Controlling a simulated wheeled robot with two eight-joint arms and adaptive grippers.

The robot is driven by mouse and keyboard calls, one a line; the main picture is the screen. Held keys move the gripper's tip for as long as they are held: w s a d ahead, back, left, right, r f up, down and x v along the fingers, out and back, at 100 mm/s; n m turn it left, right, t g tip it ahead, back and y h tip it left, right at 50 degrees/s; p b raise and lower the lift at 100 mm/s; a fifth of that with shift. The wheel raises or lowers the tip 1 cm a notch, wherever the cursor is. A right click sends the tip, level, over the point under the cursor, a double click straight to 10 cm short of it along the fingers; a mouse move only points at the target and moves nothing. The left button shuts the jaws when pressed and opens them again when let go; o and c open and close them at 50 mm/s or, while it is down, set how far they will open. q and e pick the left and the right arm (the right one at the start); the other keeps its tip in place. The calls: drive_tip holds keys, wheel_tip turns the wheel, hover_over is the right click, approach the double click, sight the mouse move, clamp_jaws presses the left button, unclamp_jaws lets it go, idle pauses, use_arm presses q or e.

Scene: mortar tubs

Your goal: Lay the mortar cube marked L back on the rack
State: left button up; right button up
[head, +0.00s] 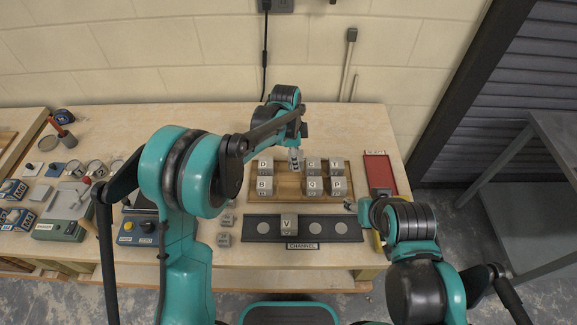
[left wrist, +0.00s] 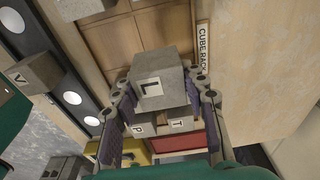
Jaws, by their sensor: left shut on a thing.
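The grey mortar cube marked L (left wrist: 163,88) is between the fingers of my left gripper (left wrist: 158,100), its letter plate facing the left wrist camera. In the head view my left gripper (head: 296,160) is over the back middle of the wooden cube rack (head: 289,192); the held cube is hard to make out there. Lettered cubes sit in the rack: D (head: 265,166) and B (head: 265,186) at left, Q (head: 312,186), P (head: 337,186) and T (head: 336,165) at right. My right gripper (head: 351,206) is low beside the rack's right front; its fingers are too small to read.
A black channel strip (head: 262,228) with pale round spots lies in front of the rack, with cube V (head: 289,222) on it. A red tray (head: 380,172) lies to the right. Several loose cubes and devices crowd the left.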

sight(290, 164)
use_arm(q)
drive_tip(key=shift+w+a+f, duration=0.75)
drive_tip(key=shift+a+f, duration=0.05)
drive_tip(key=shift+a, duration=0.2)
drive_tip(key=shift+f+b, duration=0.85)
drive_tip(key=shift+f, duration=1.15)
drive_tip(key=shift+f, duration=0.1)
drive_tip(key=o, duration=1.4)
drive_tip(key=shift+c, duration=0.2)
